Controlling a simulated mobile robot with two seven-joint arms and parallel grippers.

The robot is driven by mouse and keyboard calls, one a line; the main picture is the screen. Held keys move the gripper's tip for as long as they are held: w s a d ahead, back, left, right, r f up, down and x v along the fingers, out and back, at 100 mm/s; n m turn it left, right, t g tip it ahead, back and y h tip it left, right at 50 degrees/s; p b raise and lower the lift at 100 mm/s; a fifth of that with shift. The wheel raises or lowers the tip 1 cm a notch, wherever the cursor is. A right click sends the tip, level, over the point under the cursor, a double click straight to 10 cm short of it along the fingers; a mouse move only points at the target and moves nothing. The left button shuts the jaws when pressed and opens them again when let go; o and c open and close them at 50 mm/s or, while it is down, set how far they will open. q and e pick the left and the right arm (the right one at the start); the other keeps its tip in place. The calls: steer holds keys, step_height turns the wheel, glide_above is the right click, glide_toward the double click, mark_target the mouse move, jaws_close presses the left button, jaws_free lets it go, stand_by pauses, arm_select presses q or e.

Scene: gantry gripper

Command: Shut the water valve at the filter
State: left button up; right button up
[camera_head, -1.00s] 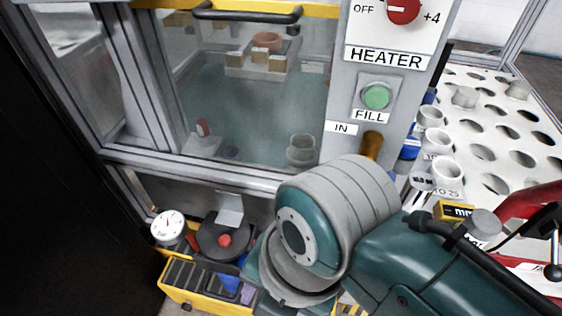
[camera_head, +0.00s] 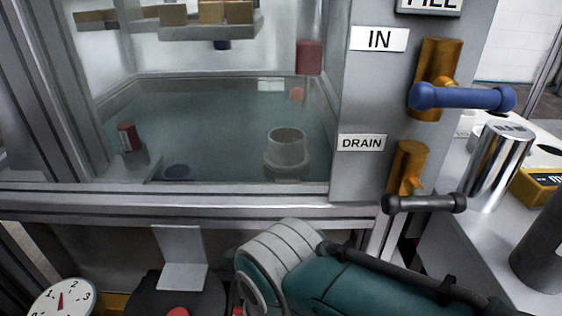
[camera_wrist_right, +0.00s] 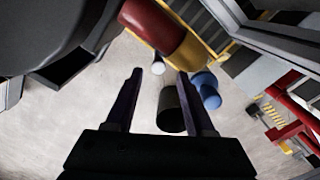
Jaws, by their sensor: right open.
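In the right wrist view, my right gripper (camera_wrist_right: 159,74) is open, with nothing between its fingertips. Just beyond the fingertips is a thick red cylinder (camera_wrist_right: 150,22) joined to a brass-coloured piece (camera_wrist_right: 188,52); it looks like a valve handle and body. A black cylinder (camera_wrist_right: 170,112) shows between the fingers, and a blue rounded part (camera_wrist_right: 207,88) lies right of them. I cannot tell for certain which part is the filter. In the head view, a brass valve with a level blue handle (camera_head: 462,97) sits beside the IN label (camera_head: 379,39). My left gripper is not in view.
Below it, a brass DRAIN valve has a black handle (camera_head: 424,203). A glass-fronted water tank (camera_head: 220,120) fills the left. A dial gauge (camera_head: 62,298) stands at lower left. A shiny metal cylinder (camera_head: 497,165) stands at right. A red frame (camera_wrist_right: 300,110) shows in the wrist view.

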arm_select(q)
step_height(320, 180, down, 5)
steer(key=b, duration=0.3)
steer(key=shift+b, duration=0.3)
arm_select(e)
step_height(320, 180, down, 6)
steer(key=shift+r, duration=0.15)
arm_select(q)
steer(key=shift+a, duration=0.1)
arm_select(e)
jaws_close()
